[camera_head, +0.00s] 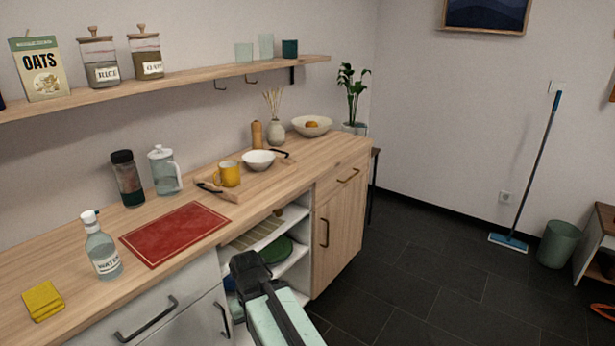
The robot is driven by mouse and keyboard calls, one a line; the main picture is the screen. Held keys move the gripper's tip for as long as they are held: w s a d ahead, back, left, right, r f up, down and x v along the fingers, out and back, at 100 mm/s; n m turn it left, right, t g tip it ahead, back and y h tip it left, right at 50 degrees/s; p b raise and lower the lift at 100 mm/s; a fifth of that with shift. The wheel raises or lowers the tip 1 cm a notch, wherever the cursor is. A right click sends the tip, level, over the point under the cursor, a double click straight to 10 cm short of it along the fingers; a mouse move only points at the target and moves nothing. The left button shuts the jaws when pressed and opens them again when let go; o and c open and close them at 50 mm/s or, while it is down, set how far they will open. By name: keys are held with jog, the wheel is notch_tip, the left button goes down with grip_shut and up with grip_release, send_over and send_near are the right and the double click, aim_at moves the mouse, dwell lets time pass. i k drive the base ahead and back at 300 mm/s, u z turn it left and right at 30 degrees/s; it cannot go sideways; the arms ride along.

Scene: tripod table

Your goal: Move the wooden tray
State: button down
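The wooden tray (226,193) lies on the wooden counter, with a dark handle at each of its two ends. A yellow mug (229,174) and a white bowl (258,160) stand on it and hide part of its surface. My gripper (248,264) is at the bottom centre, at the end of my pale green arm, in front of the open shelves and apart from the tray. Its fingers cannot be made out from this angle.
A glass pitcher (164,170), wooden mill (257,134) and fruit bowl (312,125) stand behind.

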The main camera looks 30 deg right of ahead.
aim_at(252, 183)
jog(key=z, duration=2)
jog(key=i, duration=1.15)
jog(key=u, duration=3.4)
